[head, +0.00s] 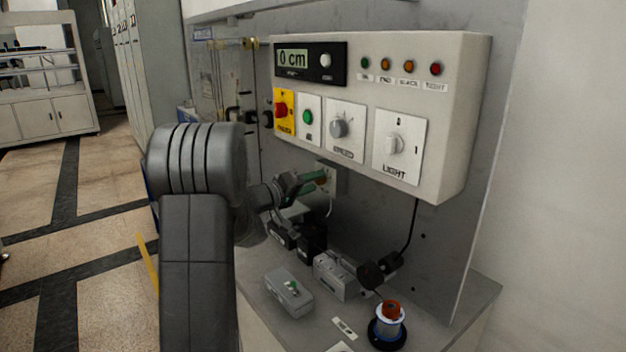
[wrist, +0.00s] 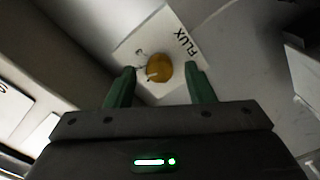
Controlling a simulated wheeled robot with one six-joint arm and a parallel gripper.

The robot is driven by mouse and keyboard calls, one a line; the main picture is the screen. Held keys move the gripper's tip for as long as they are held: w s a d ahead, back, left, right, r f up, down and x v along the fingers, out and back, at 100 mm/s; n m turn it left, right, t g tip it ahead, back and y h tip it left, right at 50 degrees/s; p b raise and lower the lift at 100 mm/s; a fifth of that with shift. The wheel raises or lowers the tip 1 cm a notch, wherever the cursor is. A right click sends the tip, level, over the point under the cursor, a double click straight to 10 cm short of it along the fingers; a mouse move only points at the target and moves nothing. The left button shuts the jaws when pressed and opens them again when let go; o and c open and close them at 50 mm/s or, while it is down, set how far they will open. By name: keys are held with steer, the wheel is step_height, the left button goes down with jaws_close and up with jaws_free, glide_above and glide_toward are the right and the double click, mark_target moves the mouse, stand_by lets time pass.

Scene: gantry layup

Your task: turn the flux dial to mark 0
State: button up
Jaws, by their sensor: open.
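The flux dial (wrist: 159,68) is a round amber knob on a white plate marked FLUX (wrist: 186,42), seen in the wrist view. A small pale mark shows at the knob's edge; the scale figures are too blurred to read. My gripper (wrist: 160,70) is open, with one green finger on each side of the dial in the picture. I cannot tell whether the fingers touch it. In the head view my gripper (head: 313,181) reaches under the control box, in front of a small plate (head: 337,180) on the wall. The dial itself is hidden there.
The control box (head: 464,130) overhangs just above my gripper, with a speed knob (head: 339,128) and a light switch (head: 394,145). Below, the bench holds a grey box (head: 288,294), a metal block (head: 335,278) and a spool (head: 387,326). A black cable (head: 411,230) hangs at right.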

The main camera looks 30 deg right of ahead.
steer(key=shift+d, duration=0.4)
steer(key=c, duration=1)
